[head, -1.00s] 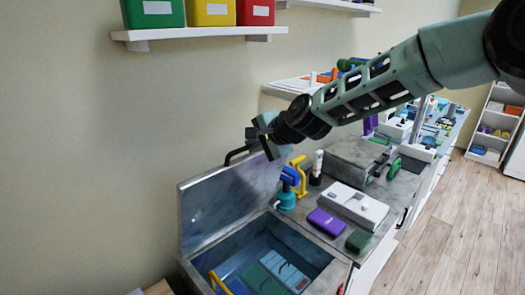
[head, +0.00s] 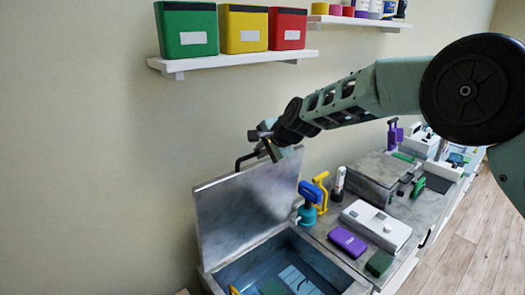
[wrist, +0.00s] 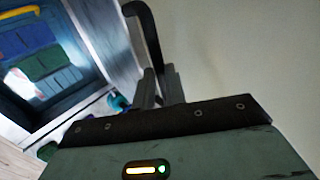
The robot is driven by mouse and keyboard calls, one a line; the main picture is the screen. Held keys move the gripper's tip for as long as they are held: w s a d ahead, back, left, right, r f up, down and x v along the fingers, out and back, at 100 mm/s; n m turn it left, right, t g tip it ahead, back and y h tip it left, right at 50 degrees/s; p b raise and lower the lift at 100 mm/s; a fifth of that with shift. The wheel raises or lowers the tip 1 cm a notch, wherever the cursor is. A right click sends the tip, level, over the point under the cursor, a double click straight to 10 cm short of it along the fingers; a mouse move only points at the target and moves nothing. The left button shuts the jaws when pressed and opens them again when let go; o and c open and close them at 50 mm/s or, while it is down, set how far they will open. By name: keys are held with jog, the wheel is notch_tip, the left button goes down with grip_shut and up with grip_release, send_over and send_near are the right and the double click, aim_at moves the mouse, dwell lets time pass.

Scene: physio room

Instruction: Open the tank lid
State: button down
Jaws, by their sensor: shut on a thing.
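The tank (head: 285,262) is set in the counter, and its grey metal lid (head: 240,205) stands raised, tilted up toward the wall. The black lid handle (head: 243,160) sticks out at the lid's top edge; it also shows in the wrist view (wrist: 146,30). My gripper (head: 268,152) is at the top of the lid, and its two fingers (wrist: 158,88) are shut on the handle in the wrist view. Blue and green packs (wrist: 45,60) lie inside the tank. The lower part of the tank is cut off in the head view.
A blue-topped bottle (head: 309,203) and a yellow clamp (head: 321,190) stand beside the tank. A purple box (head: 347,241), a white device (head: 376,226) and a green block (head: 379,263) are on the counter. A shelf (head: 235,61) with coloured bins hangs above.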

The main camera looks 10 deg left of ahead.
jog(key=shift+w+r, duration=0.15)
jog(key=shift+r, duration=0.15)
jog(key=c, duration=1.5)
grip_release()
jog(key=shift+d, duration=0.1)
jog(key=shift+o, duration=0.2)
jog(key=shift+f, duration=0.1)
jog(key=b+v, duration=0.8)
jog(key=v, duration=0.9)
jog(key=shift+s+d+b, duration=0.15)
jog(key=shift+s+b, duration=0.05)
jog(key=shift+b, duration=0.1)
